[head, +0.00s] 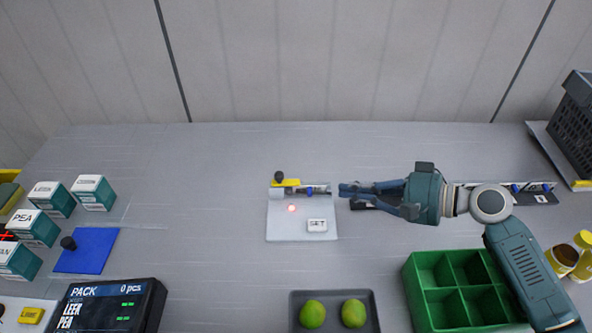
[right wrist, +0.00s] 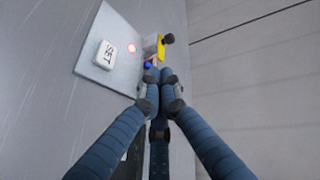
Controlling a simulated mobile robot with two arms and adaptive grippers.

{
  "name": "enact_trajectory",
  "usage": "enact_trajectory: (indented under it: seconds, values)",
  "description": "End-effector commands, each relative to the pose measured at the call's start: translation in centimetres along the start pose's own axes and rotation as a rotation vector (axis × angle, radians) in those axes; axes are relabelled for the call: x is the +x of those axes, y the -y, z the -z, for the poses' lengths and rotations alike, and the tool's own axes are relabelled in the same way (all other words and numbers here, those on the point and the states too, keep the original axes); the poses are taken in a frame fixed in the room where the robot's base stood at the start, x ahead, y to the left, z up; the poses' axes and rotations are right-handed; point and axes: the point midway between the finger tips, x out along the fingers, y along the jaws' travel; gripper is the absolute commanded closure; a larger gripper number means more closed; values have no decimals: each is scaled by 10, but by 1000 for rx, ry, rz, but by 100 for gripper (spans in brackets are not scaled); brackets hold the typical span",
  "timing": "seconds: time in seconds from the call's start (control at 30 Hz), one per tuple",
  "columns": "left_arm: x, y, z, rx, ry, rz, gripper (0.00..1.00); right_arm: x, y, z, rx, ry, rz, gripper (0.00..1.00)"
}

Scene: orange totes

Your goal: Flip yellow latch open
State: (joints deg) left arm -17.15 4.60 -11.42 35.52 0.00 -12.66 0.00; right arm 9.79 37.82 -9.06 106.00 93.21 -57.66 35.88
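The yellow latch (head: 288,182) sits at the back edge of a white plate (head: 283,228) in the middle of the table, with a black knob (head: 278,176) at its left end. The latch also shows in the right wrist view (right wrist: 161,48), beyond the fingertips. In the right wrist view the tips (right wrist: 160,76) overlap the plate's edge near a blue part. My left gripper is not in view.
A red light (head: 291,208) and a SET button (head: 317,225) are on the plate. A green divided tote (head: 411,282) stands front right, and a grey tray (head: 333,296) with two green fruits is in front. Boxes and a blue pad (head: 92,250) are left.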

Motion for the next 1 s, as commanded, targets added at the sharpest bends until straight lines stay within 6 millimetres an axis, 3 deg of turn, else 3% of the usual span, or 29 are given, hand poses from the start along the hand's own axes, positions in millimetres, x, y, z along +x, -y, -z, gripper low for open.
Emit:
enact_trajectory:
  seconds: [0.3, 0.47, 0.8, 1.0]
  values:
    - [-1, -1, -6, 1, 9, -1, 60, 2, 0, 0, 1, 0, 1, 100]
    - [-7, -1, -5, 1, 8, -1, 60, 17, 3, 0, 2, 0, 3, 100]
    - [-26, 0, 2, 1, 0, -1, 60, 88, 4, 0, 3, 1, 3, 100]
    - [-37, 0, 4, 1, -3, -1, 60, 121, 11, 0, 0, 1, 3, 100]
